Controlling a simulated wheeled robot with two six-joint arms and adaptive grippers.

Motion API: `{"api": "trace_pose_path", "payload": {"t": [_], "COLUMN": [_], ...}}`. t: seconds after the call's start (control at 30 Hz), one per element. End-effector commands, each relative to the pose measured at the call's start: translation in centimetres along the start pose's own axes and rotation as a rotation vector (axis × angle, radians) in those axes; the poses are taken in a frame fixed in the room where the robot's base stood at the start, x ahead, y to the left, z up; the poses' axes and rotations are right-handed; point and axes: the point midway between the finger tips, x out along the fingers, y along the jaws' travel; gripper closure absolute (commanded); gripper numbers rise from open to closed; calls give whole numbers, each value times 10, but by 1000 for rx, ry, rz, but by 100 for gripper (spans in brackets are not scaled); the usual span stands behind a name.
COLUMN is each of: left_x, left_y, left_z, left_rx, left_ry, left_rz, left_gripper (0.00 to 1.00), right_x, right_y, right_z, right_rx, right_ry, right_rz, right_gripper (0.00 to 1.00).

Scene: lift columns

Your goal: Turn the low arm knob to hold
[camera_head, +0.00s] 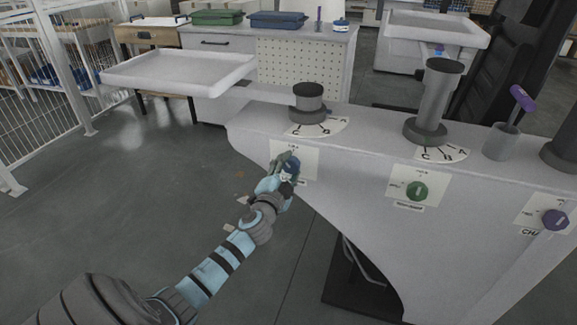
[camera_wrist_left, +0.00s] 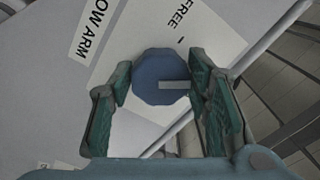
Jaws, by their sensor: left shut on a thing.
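The low arm knob is a blue, many-sided knob (camera_wrist_left: 155,75) on a white plate (camera_wrist_left: 120,35) in the left wrist view. The plate reads "OW ARM" and "FREE". A pale pointer bar on the knob points to the right in that view, while "FREE" lies toward the upper right. In the head view the knob (camera_head: 291,166) is partly covered by my left gripper (camera_head: 287,172). My left gripper is shut on the knob, one green-padded finger on each side. The "HOLD" marking is not readable. My right gripper is not in view.
A green knob (camera_head: 417,191) and a purple knob (camera_head: 555,220) sit on plates further right along the grey panel (camera_head: 350,190). Grey posts (camera_head: 433,100) with dial plates stand on top. A white tray (camera_head: 180,75) extends at the left.

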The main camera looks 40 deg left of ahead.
Motion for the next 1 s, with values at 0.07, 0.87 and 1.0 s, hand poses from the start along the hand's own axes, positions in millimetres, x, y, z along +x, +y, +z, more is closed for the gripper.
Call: {"api": "trace_pose_path", "payload": {"t": [0.07,0.87,1.0], "left_x": [0,0,0], "left_y": [-1,-1,-1], "left_z": [0,0,0], "left_rx": [67,596,616], "left_ry": [-1,0,0], "left_rz": [1,1,1], "left_gripper": [84,84,84], "right_x": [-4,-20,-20], "right_y": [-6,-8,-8], "right_z": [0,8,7], "right_rx": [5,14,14], "right_ry": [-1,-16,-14], "right_rz": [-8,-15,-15], "right_gripper": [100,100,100]}}
